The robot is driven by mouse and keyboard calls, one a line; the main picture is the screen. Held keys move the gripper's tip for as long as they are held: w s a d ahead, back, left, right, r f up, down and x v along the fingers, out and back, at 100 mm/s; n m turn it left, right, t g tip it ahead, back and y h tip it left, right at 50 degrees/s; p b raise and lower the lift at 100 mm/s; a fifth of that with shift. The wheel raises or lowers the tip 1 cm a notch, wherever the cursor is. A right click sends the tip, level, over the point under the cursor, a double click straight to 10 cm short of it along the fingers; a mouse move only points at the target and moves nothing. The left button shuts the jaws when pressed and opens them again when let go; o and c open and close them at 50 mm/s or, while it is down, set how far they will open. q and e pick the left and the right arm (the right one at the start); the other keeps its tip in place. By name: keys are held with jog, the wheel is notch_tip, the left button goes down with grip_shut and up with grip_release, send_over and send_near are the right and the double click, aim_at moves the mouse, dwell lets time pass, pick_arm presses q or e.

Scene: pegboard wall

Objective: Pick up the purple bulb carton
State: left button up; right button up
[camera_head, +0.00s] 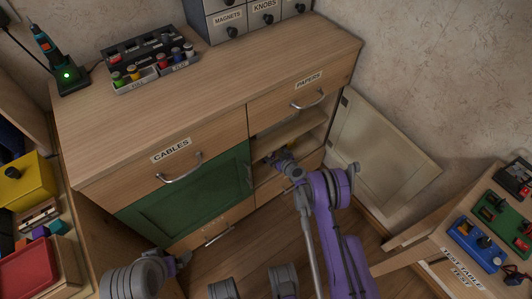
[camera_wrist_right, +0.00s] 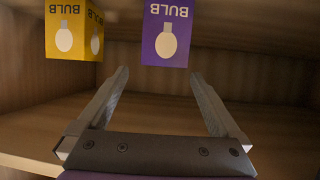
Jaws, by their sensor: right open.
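The purple bulb carton (camera_wrist_right: 166,33) shows at the top of the right wrist view, its BULB label upside down, on the shelf inside the cabinet. The view's top edge cuts it off. My right gripper (camera_wrist_right: 160,76) is open and empty, its two fingers pointing toward the carton, which appears just beyond the fingertips and between their lines. In the head view my right gripper (camera_head: 275,158) reaches into the cabinet's open compartment, where the carton is too small and hidden to make out. My left gripper (camera_head: 183,259) is low at the bottom left, away from the cabinet; its jaws are unclear.
A yellow bulb carton (camera_wrist_right: 74,30) stands left of the purple one in the wrist view. Shelf boards (camera_head: 290,133) bound the compartment. A cream door (camera_head: 385,150) stands open at right. The green door (camera_head: 190,195) is shut. A test table (camera_head: 455,262) is at lower right.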

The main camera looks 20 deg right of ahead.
jog(key=b+x, duration=0.1)
jog(key=x, duration=0.3)
jog(key=shift+a+f, duration=0.25)
jog(key=shift+w+a+f+b, duration=0.15)
jog(key=shift+w+b, duration=0.15)
jog(key=shift+w, duration=0.25)
jog(key=c, duration=1.3)
